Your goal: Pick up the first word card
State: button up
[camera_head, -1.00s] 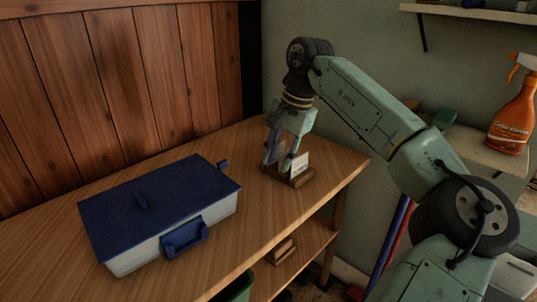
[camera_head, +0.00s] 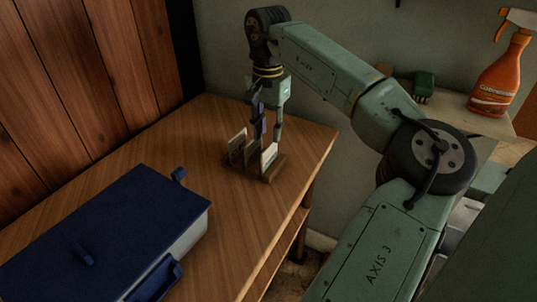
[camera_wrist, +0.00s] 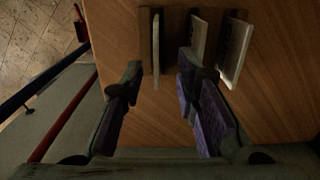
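A small wooden holder (camera_head: 254,172) stands on the wooden table with pale upright cards in it. The head view shows a left card (camera_head: 238,148) and a right card (camera_head: 269,157). The wrist view shows three cards edge-on: a left card (camera_wrist: 156,50), a middle card (camera_wrist: 199,40) and a right card (camera_wrist: 235,52). My gripper (camera_head: 267,135) is open just above the holder. In the wrist view the fingers of my gripper (camera_wrist: 160,70) lie on either side of the left card, with gaps visible. Any words on the cards are too small to read.
A blue-lidded box (camera_head: 110,235) stands on the table (camera_head: 170,135) at the left. An orange spray bottle (camera_head: 502,70) and a green brush (camera_head: 423,86) are on a shelf at the right. Bare tabletop lies between box and holder.

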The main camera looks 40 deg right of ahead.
aim_at(270, 145)
jog(key=shift+s+f+p, duration=0.15)
jog(key=shift+f+p, duration=0.25)
jog(key=shift+f, duration=1.05)
jog(key=shift+s+f+p, duration=0.1)
jog(key=shift+f+p, duration=0.3)
jog(key=shift+f, duration=1)
grip_shut()
